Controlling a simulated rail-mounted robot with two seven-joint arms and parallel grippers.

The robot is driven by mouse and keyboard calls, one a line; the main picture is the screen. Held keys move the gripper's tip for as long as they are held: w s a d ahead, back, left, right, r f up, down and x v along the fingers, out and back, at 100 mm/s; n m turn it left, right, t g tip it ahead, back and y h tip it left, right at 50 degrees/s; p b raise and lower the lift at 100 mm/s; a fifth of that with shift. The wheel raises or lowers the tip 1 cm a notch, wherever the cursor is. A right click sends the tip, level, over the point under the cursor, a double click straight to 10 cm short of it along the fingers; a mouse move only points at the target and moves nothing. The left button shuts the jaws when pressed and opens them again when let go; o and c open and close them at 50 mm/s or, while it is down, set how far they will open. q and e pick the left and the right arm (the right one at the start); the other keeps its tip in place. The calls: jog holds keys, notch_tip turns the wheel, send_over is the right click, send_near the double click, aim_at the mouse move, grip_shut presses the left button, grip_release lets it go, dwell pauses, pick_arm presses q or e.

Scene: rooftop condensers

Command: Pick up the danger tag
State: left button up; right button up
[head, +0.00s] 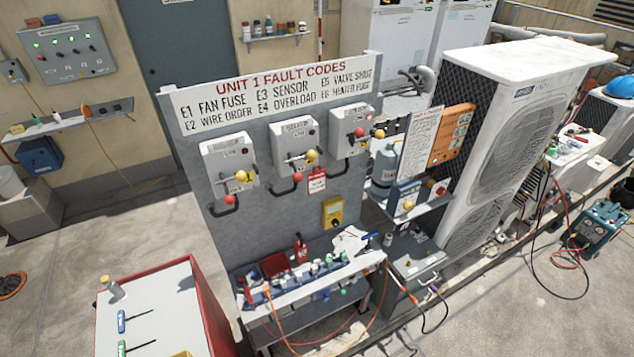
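A small red-and-white tag (317,181), which looks like the danger tag, hangs against the grey fault-code board (270,215). It is below and between the middle switch box (296,140) and the right switch box (349,128). Its small print cannot be read. Neither of my grippers shows in the head view, so nothing is seen touching the tag.
Below the board, a bench (300,290) holds a row of small items and a red padlock-like piece (301,250). A yellow meter (333,210) hangs on the board. A red-sided cabinet (150,310) stands front left. A large condenser (510,140) stands at right.

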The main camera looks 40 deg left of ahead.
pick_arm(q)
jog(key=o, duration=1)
